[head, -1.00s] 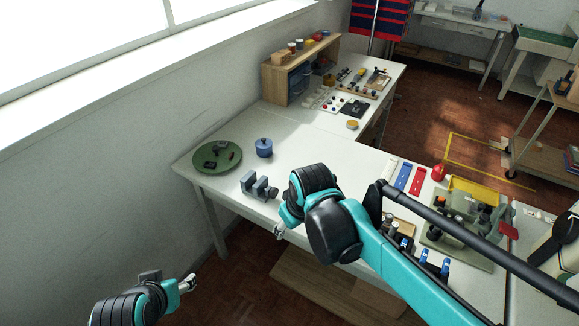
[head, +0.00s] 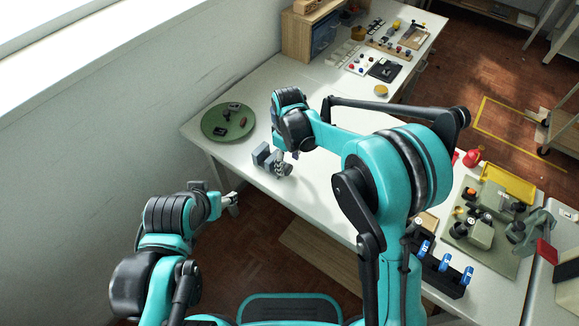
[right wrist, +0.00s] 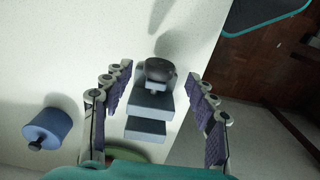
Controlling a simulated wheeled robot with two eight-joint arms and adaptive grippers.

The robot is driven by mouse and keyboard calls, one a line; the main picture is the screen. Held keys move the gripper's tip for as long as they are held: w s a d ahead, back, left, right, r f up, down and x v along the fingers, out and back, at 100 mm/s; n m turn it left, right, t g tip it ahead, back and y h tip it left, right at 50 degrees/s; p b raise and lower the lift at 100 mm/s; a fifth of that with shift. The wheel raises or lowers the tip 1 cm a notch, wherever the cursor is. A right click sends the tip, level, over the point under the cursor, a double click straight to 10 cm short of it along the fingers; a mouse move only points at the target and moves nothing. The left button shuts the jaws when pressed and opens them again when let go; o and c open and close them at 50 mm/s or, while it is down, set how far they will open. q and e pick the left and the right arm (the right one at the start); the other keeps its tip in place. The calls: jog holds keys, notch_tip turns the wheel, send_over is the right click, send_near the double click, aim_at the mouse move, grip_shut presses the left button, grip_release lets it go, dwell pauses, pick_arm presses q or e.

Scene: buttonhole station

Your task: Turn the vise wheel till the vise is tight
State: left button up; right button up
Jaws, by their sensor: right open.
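The vise is a small blue-grey block with two jaws (head: 262,154) near the front edge of the white table. Its dark round wheel (right wrist: 158,69) faces up in the right wrist view, with the stepped jaws (right wrist: 150,112) below it. My right gripper (head: 280,162) is at the vise in the head view and partly covers its wheel end. In the right wrist view my right gripper (right wrist: 161,73) is open, with one finger on each side of the wheel and a gap on both sides. My left gripper (head: 232,198) is off the table's front edge, small and unclear.
A green round tray (head: 214,133) with small dark parts lies left of the vise. A blue pot (right wrist: 47,126) shows in the right wrist view. A wooden shelf (head: 296,38) stands at the back. A yellow tray (head: 508,183) and a machine lie at the right.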

aim_at(288, 167)
jog(key=shift+f+b, duration=0.4)
jog(key=shift+f, duration=1.1)
jog(key=c, duration=1.2)
jog(key=shift+o, duration=0.2)
jog(key=shift+t, duration=0.3)
